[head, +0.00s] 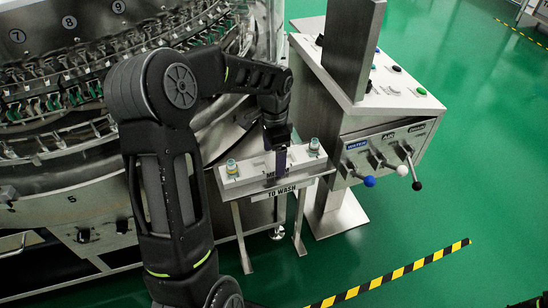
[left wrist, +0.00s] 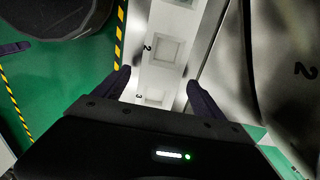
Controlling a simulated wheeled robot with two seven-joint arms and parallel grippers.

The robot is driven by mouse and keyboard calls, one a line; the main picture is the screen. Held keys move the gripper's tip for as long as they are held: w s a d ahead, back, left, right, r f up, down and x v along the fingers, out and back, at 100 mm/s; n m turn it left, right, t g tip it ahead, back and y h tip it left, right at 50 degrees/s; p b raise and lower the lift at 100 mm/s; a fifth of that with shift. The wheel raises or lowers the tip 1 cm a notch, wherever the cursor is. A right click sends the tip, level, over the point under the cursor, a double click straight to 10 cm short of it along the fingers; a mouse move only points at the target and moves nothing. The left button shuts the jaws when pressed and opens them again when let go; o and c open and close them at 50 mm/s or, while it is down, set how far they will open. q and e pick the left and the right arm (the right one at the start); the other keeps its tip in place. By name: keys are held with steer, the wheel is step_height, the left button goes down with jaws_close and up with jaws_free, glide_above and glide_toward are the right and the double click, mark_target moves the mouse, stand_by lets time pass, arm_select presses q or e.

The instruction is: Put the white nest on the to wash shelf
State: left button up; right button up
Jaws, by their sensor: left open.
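The white nest (head: 298,160) is a long pale block lying on the to wash shelf, a small metal stand with a "TO WASH" label (head: 281,192). In the left wrist view the nest (left wrist: 157,75) shows square recesses and the numbers 2 and 3. My left gripper (head: 277,157) points down at the middle of the nest. In the left wrist view its two dark fingers (left wrist: 162,95) stand apart, one on either side of the nest. The gripper hides part of the nest, and contact is hard to tell.
A knobbed fitting stands near each end of the nest, left (head: 231,168) and right (head: 314,146). The large rotary washer (head: 70,190) fills the left. A control cabinet (head: 385,95) with levers stands right of the shelf. Green floor (head: 470,180) is open at right.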

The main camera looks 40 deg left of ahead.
mark_target(274, 162)
arm_select(q)
step_height(274, 162, up, 10)
steer(key=p, duration=0.1)
steer(key=shift+r, duration=0.2)
stand_by(0.8)
